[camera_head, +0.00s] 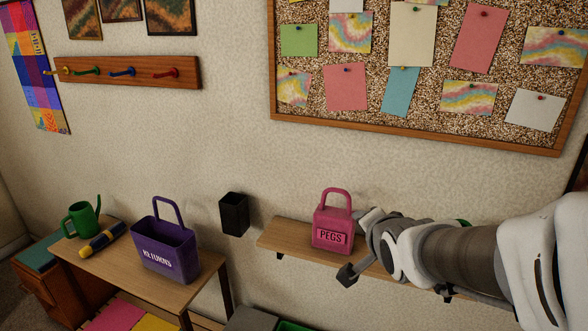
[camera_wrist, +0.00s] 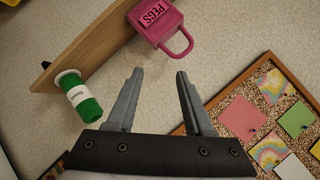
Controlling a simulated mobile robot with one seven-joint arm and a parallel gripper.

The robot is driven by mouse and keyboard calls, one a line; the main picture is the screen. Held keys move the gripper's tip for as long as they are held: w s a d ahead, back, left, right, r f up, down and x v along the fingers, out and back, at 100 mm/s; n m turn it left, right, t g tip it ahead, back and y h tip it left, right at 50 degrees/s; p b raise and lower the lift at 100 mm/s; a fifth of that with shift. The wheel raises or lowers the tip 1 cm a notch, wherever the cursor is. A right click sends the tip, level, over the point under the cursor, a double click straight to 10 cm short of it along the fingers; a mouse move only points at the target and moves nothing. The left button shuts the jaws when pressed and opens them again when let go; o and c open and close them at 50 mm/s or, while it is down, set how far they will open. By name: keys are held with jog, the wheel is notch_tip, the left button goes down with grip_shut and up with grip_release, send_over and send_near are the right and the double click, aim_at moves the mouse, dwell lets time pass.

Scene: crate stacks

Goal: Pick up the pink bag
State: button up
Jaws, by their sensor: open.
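The pink bag (camera_head: 331,229) with a stiff loop handle and the word PEGS stands upright on a wooden wall shelf. My gripper (camera_head: 355,245) is at its right side, with the jaws open and one finger low in front of the shelf. In the wrist view the pink bag (camera_wrist: 160,22) shows at the top, turned over, with its handle pointing down right. There my gripper (camera_wrist: 159,74) has its fingers apart with only wall seen between them, and the bag lies beyond the fingertips. In the head view my arm hides the right part of the shelf.
The wall shelf (camera_head: 281,237) also carries a green bottle (camera_wrist: 84,102) near my gripper. A black box (camera_head: 234,215) is on the wall to the left.

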jog(key=w+f+m+t+y+b, duration=0.1)
jog(key=w+f+m+t+b, duration=0.15)
jog(key=w+m, duration=0.2)
jog(key=m+t+y, duration=0.1)
jog(key=m+t, duration=0.1)
send_near(335, 190)
jog(key=w+f, duration=0.1)
jog(key=w, duration=0.4)
jog(key=shift+w+a+f, duration=0.15)
jog(key=shift+w, duration=0.75)
jog(key=shift+w+a+f, duration=0.15)
jog(key=shift+w, duration=0.8)
jog(key=shift+w+a+f, duration=0.15)
jog(key=shift+w+a, duration=0.05)
jog(key=shift+w, duration=0.7)
grip_shut()
